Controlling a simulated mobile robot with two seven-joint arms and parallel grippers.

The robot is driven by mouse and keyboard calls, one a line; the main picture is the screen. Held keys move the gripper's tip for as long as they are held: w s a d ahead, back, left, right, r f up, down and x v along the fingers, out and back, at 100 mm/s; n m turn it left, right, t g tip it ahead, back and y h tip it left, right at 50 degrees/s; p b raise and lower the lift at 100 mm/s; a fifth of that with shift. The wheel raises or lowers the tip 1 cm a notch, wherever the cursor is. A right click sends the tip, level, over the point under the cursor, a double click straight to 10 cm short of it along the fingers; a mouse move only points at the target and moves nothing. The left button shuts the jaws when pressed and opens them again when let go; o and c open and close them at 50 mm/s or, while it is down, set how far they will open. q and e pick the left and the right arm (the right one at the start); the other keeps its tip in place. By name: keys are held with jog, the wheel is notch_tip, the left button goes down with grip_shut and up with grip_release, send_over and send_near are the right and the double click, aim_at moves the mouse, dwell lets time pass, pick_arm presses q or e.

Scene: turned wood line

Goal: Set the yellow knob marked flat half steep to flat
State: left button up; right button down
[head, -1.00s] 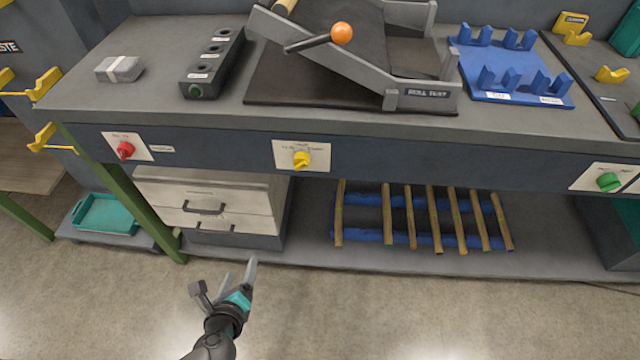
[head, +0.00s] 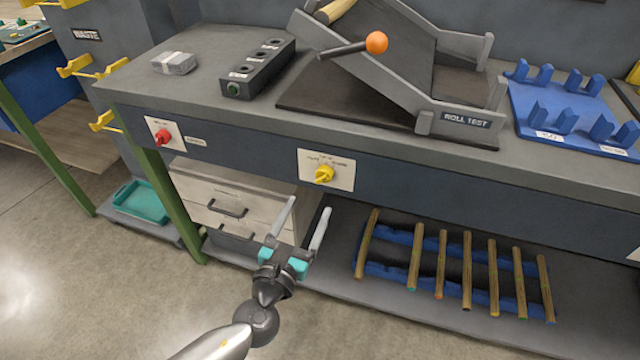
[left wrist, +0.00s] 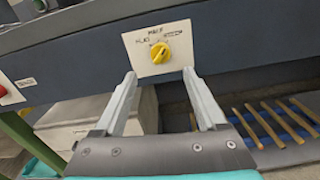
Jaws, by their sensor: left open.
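The yellow knob (head: 324,175) sits on a white label plate (head: 341,170) on the front panel of the bench. In the left wrist view the yellow knob (left wrist: 160,53) is beyond and between the fingertips, on its plate with small markings. The knob's grip ridge looks slanted; which mark it points to is too small to tell for sure. My left gripper (head: 309,212) is open and empty, in front of the bench and below the knob, with its fingers pointing up toward the panel. It does not touch the knob. My right gripper is not in view.
A red knob (head: 163,137) is on the panel to the left. Above stands the roll test ramp (head: 440,115) with an orange-ended lever (head: 376,43). Below are drawers (head: 235,200) and a blue rack of wooden rods (head: 466,270). The panel around the yellow knob is clear.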

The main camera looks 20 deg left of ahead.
aim_at(321, 182)
pick_arm(q)
jog(key=w, duration=0.8)
jog(key=shift+w+d+b, duration=0.1)
jog(key=shift+d+b, duration=0.1)
jog(key=shift+b, duration=0.15)
grip_shut()
